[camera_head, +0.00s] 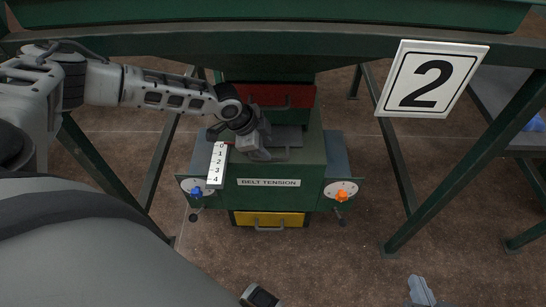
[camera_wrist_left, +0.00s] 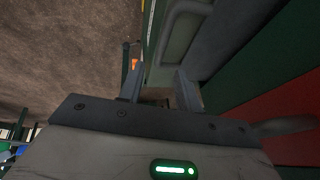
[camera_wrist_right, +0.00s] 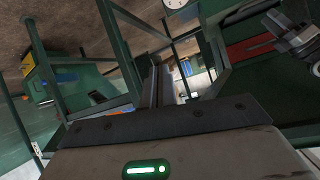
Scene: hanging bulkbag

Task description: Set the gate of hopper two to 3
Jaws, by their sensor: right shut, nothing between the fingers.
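The white sign with a black 2 (camera_head: 432,80) hangs from the green hopper frame. My left gripper (camera_head: 260,150) is over the plate's left part. In the left wrist view its fingers (camera_wrist_left: 160,90) are apart, with a grey handle (camera_wrist_left: 178,32) beyond them. My right gripper (camera_head: 421,290) is shut and empty, low at the right.
Green legs (camera_head: 470,170) stand on either side. Brown floor (camera_head: 330,260) is open in front.

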